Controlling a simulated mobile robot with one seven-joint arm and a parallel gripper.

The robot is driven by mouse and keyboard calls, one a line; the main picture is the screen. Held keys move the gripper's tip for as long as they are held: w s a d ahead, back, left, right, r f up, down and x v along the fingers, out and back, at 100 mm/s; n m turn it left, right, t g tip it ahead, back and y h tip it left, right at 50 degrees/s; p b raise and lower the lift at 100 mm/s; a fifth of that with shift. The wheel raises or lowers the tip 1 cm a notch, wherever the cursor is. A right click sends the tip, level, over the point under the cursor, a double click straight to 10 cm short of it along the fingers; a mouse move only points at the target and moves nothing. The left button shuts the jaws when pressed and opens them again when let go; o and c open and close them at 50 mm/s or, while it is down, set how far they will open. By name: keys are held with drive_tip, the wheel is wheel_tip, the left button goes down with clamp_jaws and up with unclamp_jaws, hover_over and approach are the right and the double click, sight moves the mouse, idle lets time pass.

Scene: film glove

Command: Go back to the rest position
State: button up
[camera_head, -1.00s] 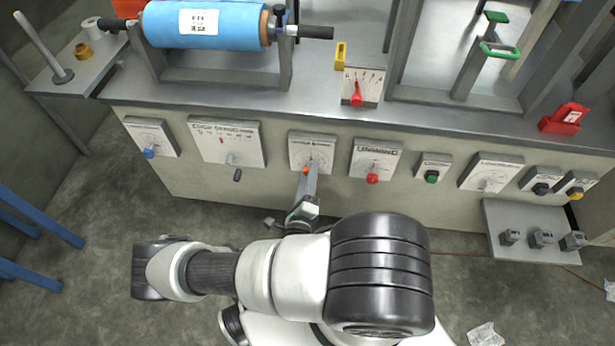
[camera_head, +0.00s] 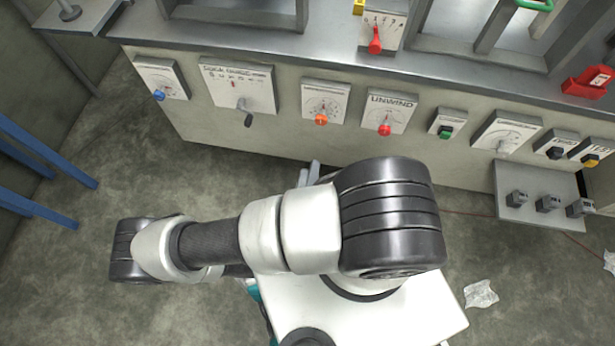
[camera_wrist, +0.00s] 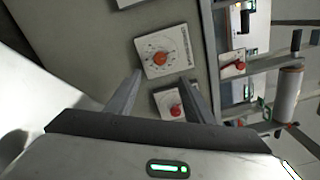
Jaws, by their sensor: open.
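My gripper (camera_wrist: 160,98) is open and empty in the wrist view, its two fingers spread apart. It points at the panel front, with the dial plate with an orange knob (camera_wrist: 160,58) ahead between and beyond the fingertips. In the head view my gripper's fingertips (camera_head: 312,172) show only as a small grey piece behind my arm, clear of the panel. The orange knob (camera_head: 321,119) there stands free, with nothing touching it.
The bench front carries several control plates, including a blue knob (camera_head: 159,95), a grey crank (camera_head: 246,112), a red knob (camera_head: 385,129) and a green knob (camera_head: 445,132). A low shelf (camera_head: 536,212) juts out at right. Blue rails (camera_head: 40,150) stand at left. Open floor lies between.

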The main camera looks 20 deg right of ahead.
drive_tip(key=shift+s+a, duration=0.2)
drive_tip(key=shift+s, duration=0.15)
idle(0.3)
wheel_tip(320, 180, up, 73)
drive_tip(key=a+n+g+y+p, duration=0.1)
drive_tip(key=n+g+y+p, duration=0.8)
drive_tip(key=n+p, duration=1.8)
drive_tip(key=n+y, duration=0.1)
drive_tip(key=n, duration=0.1)
drive_tip(key=shift+s+a+r+n, duration=0.2)
drive_tip(key=shift+s+a+n, duration=0.1)
drive_tip(key=shift+s+n, duration=0.1)
